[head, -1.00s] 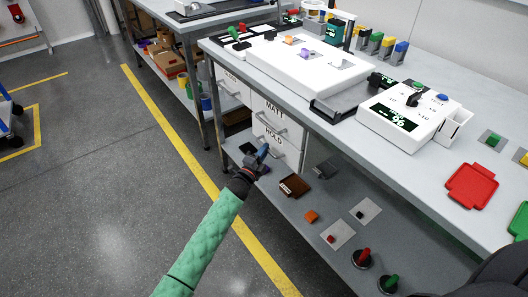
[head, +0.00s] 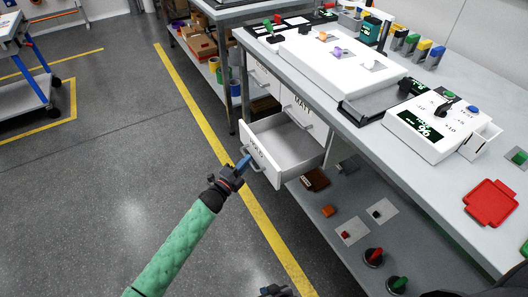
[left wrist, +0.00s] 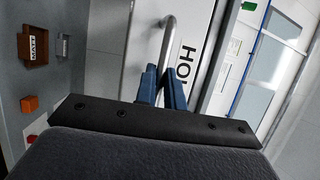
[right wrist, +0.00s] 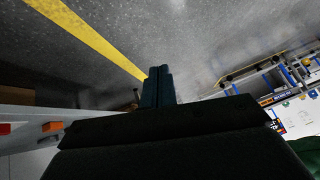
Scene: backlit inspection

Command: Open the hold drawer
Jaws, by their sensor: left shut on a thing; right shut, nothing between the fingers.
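The hold drawer (head: 298,150) is a white drawer under the workbench and is pulled well out, its empty grey inside showing. Its front panel with the HOLD label also shows in the left wrist view (left wrist: 192,50). My left gripper (head: 244,163) is at the drawer front, shut on its metal bar handle (left wrist: 169,42); the blue fingers lie on both sides of the bar in the left wrist view. My right gripper (right wrist: 158,85) is shut and empty over the floor. In the head view only a dark part of it shows at the bottom edge.
The lower shelf (head: 335,248) holds a brown box (head: 315,180), an orange block (head: 328,211) and red and green knobs. Open grey floor with a yellow line (head: 200,115) lies left of the drawer.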

